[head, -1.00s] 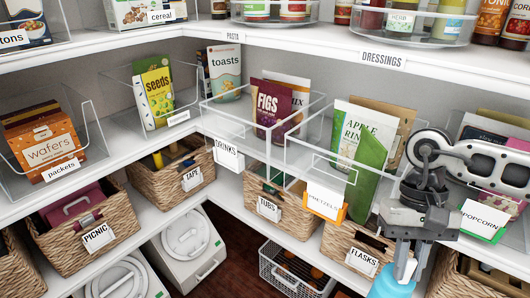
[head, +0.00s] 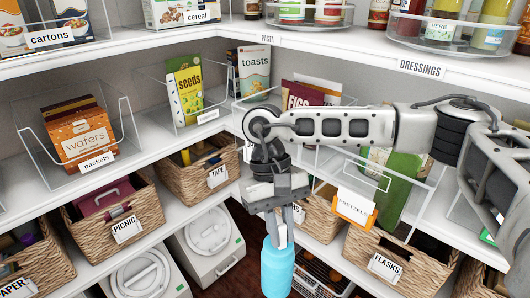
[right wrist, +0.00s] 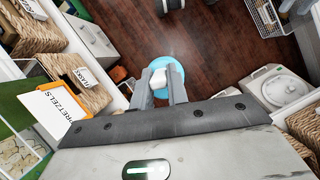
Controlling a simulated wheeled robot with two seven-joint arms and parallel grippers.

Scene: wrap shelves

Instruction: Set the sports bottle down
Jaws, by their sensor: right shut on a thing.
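The sports bottle (head: 278,268) is light blue and hangs upright below my right gripper (head: 281,236) in the head view. The gripper is shut on the bottle's top. In the right wrist view the two fingers (right wrist: 159,98) close on a white cap, with the blue bottle (right wrist: 166,66) beneath it over the dark floor. The bottle's lower end is cut off by the head view's bottom edge. The basket labelled FLASKS (head: 392,262) stands to the right of the bottle, apart from it. My left gripper does not show.
Wicker baskets labelled TAPE (head: 196,186) and PICNIC (head: 120,212) stand on the lower shelf at left. A white appliance (head: 207,245) and a wire crate (head: 322,278) are near the bottle. The PRETZELS card holder (head: 354,206) juts out beside my right arm.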

